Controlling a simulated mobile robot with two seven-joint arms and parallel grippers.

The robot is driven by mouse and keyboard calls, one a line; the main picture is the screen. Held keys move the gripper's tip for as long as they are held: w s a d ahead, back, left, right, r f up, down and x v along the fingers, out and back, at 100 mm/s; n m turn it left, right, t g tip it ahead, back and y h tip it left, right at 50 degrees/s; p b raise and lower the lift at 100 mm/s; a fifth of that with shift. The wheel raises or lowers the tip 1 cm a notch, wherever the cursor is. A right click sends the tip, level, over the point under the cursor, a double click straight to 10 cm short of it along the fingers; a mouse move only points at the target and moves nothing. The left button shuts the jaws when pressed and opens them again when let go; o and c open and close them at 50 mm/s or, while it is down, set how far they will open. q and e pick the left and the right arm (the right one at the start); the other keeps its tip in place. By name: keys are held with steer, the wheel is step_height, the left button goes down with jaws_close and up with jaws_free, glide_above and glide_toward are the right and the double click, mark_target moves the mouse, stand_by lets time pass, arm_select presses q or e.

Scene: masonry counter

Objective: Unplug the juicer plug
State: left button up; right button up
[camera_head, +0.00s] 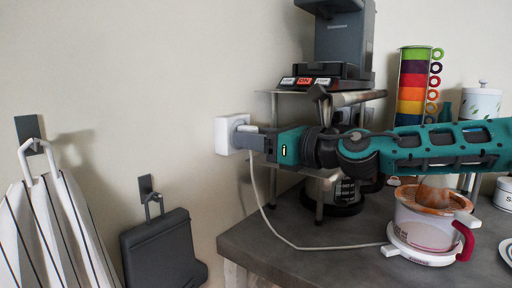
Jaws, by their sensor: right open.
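The white wall socket (222,136) is on the wall left of the counter. The juicer plug (247,128) shows as a small white piece at the socket's face, partly hidden by my gripper. Its white cord hangs down and runs along the counter to the juicer (424,222), which has a clear bowl, an orange top and a red handle. My right gripper (246,140) reaches in from the right, open, with its fingers at the plug. I cannot tell whether they touch it. My left gripper is not in view.
A small raised shelf (283,92) with a dark coffee machine (339,45) stands behind my right arm. Stacked coloured cups (412,80) and a white canister (480,104) are farther right. A striped cloth (50,225) and a dark flat item (162,249) hang at left.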

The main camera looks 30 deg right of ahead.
stand_by(0.4)
stand_by(0.3)
steer(key=shift+c, duration=0.5)
steer(key=c, duration=0.7)
steer(key=o, duration=0.3)
jaws_close()
steer(key=shift+s+d, duration=0.15)
